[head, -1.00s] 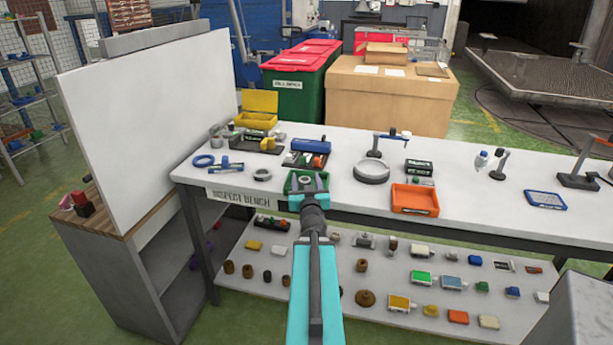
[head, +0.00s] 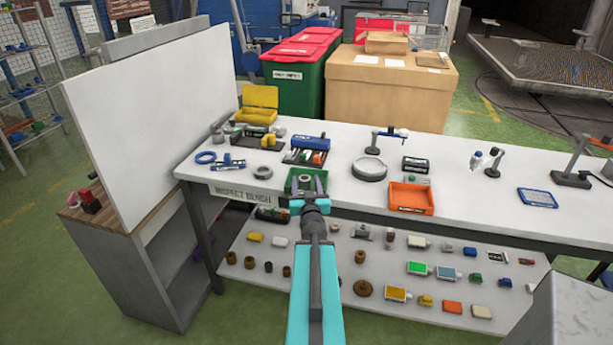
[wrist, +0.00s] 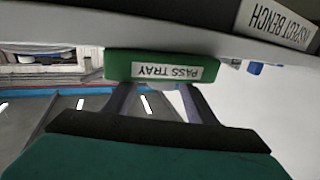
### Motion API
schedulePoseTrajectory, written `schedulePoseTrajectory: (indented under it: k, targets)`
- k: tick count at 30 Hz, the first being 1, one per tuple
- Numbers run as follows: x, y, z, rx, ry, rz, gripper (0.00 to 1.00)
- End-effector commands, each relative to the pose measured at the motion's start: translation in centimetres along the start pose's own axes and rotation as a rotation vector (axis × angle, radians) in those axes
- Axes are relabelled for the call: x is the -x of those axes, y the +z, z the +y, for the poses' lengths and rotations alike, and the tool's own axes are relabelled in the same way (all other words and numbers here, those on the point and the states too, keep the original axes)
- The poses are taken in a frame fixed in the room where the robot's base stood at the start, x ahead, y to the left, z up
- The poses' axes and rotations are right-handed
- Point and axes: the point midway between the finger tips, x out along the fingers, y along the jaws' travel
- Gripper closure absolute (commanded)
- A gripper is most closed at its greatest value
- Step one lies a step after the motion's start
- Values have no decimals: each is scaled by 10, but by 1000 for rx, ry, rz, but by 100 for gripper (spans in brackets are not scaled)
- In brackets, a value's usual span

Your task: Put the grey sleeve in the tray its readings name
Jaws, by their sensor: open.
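The grey sleeve (head: 306,182) appears inside the green tray (head: 289,184) at the front edge of the bench, seen between my finger tips in the head view. The green tray shows in the wrist view (wrist: 118,66) with a label reading PASS TRAY. My gripper (head: 308,190) is open in front of this tray, its fingers pointing at it. I cannot tell from these views whether a finger touches the tray. The orange tray (head: 412,209) stands to the right on the bench; its label is too small to read.
The bench (head: 480,205) holds a grey ring (head: 265,172), a blue ring (head: 206,157), a round grey dish (head: 369,170), gauges and a blue tablet (head: 538,198). A lower shelf (head: 300,300) carries many small parts. A white panel (head: 150,110) stands at left.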

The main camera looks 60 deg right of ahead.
Motion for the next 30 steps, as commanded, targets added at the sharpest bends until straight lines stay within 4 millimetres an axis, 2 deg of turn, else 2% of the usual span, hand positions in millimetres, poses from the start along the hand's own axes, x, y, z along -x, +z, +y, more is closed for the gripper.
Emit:
schedulePoseTrajectory:
  k: [30]
  targets:
    - [31, -2, 2, 1, 6, 4, 49]
